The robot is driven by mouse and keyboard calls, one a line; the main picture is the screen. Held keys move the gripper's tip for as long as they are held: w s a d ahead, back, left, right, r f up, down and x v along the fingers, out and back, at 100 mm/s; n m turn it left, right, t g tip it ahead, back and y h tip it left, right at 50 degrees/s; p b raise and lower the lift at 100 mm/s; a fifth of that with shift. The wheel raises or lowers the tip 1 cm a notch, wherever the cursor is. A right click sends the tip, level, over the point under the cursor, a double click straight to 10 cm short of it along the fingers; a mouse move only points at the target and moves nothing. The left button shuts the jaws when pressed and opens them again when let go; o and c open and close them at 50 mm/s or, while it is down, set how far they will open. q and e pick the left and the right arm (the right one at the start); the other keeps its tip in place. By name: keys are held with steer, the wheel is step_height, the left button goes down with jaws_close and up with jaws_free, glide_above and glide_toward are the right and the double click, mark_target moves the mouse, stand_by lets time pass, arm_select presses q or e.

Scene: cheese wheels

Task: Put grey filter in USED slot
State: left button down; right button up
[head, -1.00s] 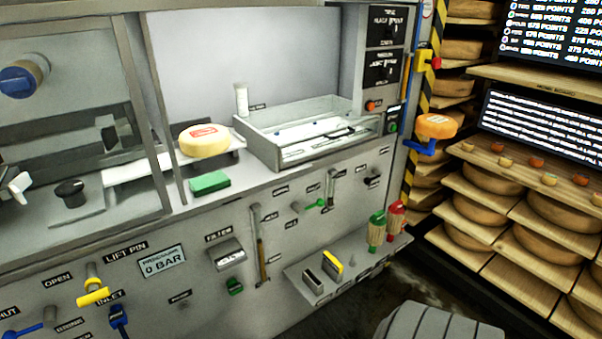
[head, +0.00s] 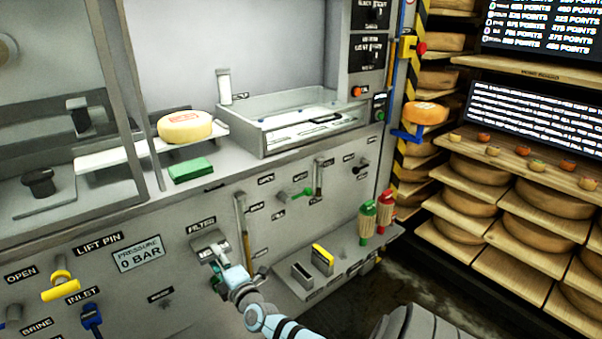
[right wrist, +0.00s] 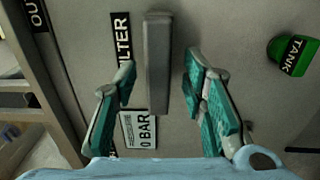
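The grey filter (head: 208,240) sits in the panel under the FILTER label in the head view. In the right wrist view it is an upright grey block (right wrist: 158,62) between my fingers. My right gripper (head: 216,268) is in front of it, and in the right wrist view (right wrist: 160,75) its green-padded fingers are open, one on each side, with gaps. A low ledge (head: 345,265) to the right has an empty-looking dark slot (head: 302,274) and a slot with a yellow-topped filter (head: 322,258). Their labels are too small to read. My left gripper is not in view.
A green TANK knob (right wrist: 292,52) is right of my fingers in the wrist view. A wooden-handled lever (head: 243,228) stands between the filter and the ledge. Green and red bottles (head: 367,222) stand at the ledge's far end. A cheese wheel (head: 186,127) lies above.

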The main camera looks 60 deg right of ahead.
steer(key=shift+w+d, duration=0.2)
steer(key=shift+w, duration=0.35)
steer(key=shift+r, duration=0.1)
jaws_close()
